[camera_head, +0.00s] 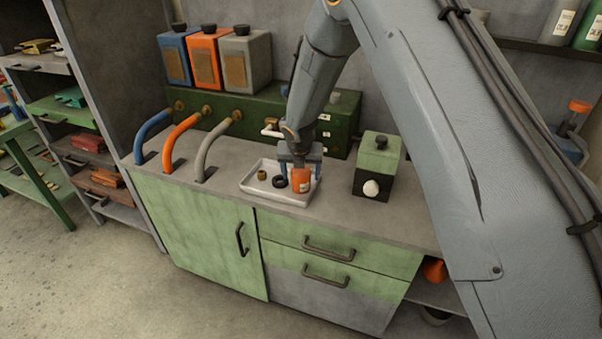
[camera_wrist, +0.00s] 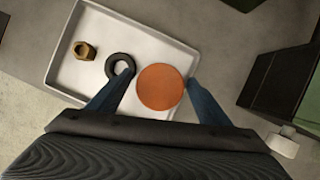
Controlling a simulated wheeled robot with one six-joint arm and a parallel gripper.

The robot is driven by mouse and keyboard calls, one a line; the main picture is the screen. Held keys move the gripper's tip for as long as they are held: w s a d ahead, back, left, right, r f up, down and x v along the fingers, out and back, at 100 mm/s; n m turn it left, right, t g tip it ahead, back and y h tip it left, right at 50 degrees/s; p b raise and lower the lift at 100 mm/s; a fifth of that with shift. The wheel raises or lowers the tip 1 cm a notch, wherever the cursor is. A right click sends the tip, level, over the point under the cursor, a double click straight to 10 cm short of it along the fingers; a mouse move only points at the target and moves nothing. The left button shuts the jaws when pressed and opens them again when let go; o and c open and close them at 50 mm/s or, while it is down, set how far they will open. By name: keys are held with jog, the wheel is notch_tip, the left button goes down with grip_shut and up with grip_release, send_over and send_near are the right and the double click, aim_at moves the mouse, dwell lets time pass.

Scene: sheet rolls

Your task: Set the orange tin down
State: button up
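The orange tin (camera_head: 301,180) stands upright in the right part of a white tray (camera_head: 267,196) on the counter. In the wrist view its round orange top (camera_wrist: 160,87) lies between my two blue fingers. My gripper (camera_head: 300,160) is low over the tray with a finger on each side of the tin. A narrow gap shows between each finger and the tin in the wrist view, so the gripper looks open around it. The tin's base is partly hard to make out.
In the tray, a dark ring (camera_wrist: 120,66) is close to the left finger, and a brass nut (camera_wrist: 84,50) lies farther left. A green-topped dark box (camera_head: 376,165) with a white knob stands right of the tray. Curved pipes (camera_head: 218,143) rise at left.

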jog(key=b+v, duration=0.3)
jog(key=v, duration=0.9)
jog(key=s+d+m+g, duration=0.1)
jog(key=s+d+m, duration=0.9)
jog(key=s+m, duration=0.4)
jog(key=s+d+r+m+g, duration=0.1)
jog(key=s+d+m, duration=0.9)
jog(key=m, duration=1.1)
jog(key=s+g, duration=0.1)
jog(key=s, duration=0.3)
jog(key=shift+r, duration=0.35)
jog(key=shift+d+f, duration=0.1)
jog(key=shift+f, duration=0.2)
